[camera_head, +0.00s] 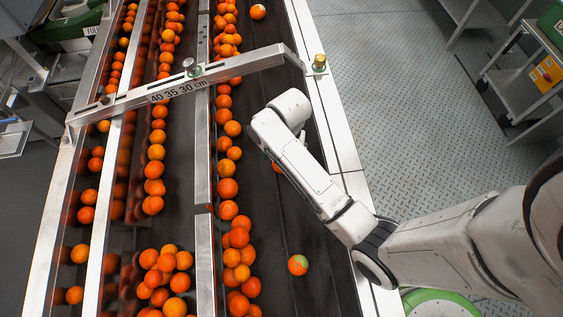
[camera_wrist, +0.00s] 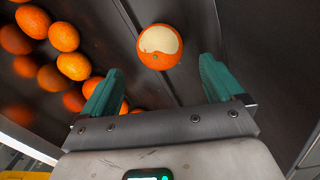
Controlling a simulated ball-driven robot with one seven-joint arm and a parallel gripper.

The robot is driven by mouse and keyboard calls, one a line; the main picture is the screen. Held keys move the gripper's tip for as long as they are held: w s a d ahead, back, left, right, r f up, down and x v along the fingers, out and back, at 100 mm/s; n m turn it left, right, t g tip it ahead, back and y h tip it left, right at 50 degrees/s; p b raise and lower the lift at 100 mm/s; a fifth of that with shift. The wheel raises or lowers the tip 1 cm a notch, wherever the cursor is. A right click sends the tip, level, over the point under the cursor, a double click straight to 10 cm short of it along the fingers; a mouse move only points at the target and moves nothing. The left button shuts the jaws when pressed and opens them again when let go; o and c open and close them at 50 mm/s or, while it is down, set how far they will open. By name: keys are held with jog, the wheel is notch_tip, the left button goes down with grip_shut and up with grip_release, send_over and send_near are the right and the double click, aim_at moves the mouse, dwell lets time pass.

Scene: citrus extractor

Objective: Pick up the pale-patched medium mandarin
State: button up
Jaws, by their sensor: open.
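The pale-patched mandarin (camera_wrist: 158,56) lies on the dark belt in the wrist view, its cream patch facing up. It is ahead of my gripper (camera_wrist: 160,82), roughly centred between the two teal fingers and apart from both. The fingers are spread, with nothing between them. In the head view my gripper is hidden beneath my arm. An orange fruit (camera_head: 276,168) shows there partly behind my forearm; its patch cannot be made out.
Rows of oranges (camera_head: 227,188) line the divider to the left. A metal gauge bar (camera_head: 180,84) crosses above the lanes. The right lane is mostly clear.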

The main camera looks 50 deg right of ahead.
jog(key=shift+w+d+f, duration=0.1)
jog(key=shift+f, duration=1.25)
jog(key=shift+w+f, duration=0.1)
jog(key=shift+f, duration=1.2)
jog(key=shift+c, duration=0.2)
jog(key=c, duration=1.1)
jog(key=shift+c, duration=0.2)
